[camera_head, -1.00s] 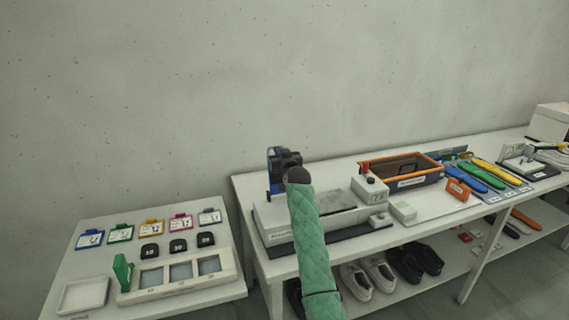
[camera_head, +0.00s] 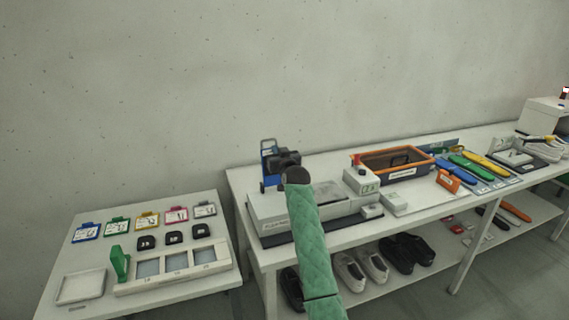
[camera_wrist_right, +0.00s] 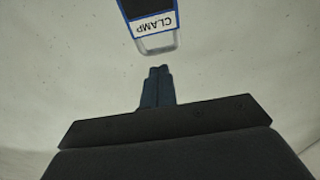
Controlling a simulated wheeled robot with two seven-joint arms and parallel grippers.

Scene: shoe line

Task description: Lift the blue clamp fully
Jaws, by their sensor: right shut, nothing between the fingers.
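The blue clamp (camera_head: 268,150) stands upright at the left end of the white press-like unit (camera_head: 318,205), partly hidden behind my right gripper. In the right wrist view the clamp (camera_wrist_right: 149,12) is at the top, with a white CLAMP label and a pale grey loop handle at its end. My right gripper (camera_head: 284,161) is beside the clamp in the head view. Its fingertips (camera_wrist_right: 159,70) are shut together with nothing between them, and a small gap shows between them and the handle. My left gripper is not in view.
An orange-rimmed crate (camera_head: 362,163) and a small box with a red button (camera_head: 361,181) stand to the right on the bench. A lower table (camera_head: 100,287) at left holds coloured tags and a tray. Shoes (camera_head: 362,268) sit on the shelf below. The wall behind is bare.

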